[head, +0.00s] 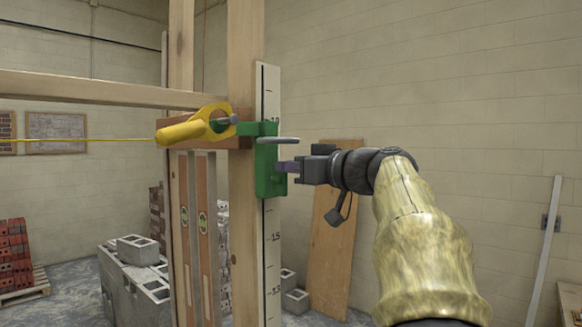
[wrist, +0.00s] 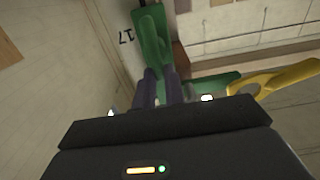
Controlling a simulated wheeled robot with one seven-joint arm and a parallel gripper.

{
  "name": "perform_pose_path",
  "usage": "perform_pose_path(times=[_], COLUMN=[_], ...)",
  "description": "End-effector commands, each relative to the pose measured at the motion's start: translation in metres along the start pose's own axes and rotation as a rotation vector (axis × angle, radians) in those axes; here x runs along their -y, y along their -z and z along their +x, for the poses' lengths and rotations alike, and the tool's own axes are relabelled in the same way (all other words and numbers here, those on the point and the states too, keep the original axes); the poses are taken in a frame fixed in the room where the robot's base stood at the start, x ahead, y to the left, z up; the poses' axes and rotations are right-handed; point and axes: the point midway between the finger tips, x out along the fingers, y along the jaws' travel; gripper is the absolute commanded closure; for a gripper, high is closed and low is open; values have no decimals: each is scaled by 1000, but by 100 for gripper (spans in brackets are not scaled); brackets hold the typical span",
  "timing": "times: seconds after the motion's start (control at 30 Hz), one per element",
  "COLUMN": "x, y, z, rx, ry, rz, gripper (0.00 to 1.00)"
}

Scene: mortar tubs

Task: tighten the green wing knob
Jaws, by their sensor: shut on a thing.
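A green clamp body (head: 267,172) sits on the white graduated pole (head: 271,230) beside the wooden post. In the wrist view my gripper (wrist: 158,72) is shut on the green wing knob (wrist: 153,52), which shows between and beyond the dark fingertips. In the head view the knob is mostly hidden by the fingers, and how far it is turned cannot be told.
A yellow line holder (head: 195,126) with a taut yellow line juts left of the post. A grey bar (head: 278,140) sticks out just above my fingers. Concrete blocks (head: 138,249) stand low at left; a plywood board (head: 334,235) leans behind.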

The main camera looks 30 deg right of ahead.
Motion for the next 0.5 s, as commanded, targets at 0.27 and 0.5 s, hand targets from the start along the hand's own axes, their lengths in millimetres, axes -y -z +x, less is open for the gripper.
perform_pose_path(times=[0.27,0.5], x=[-1,-4], y=[0,-2], z=[0,0], rx=[0,-1], ry=[0,0], rz=[32,141], gripper=[100,100])
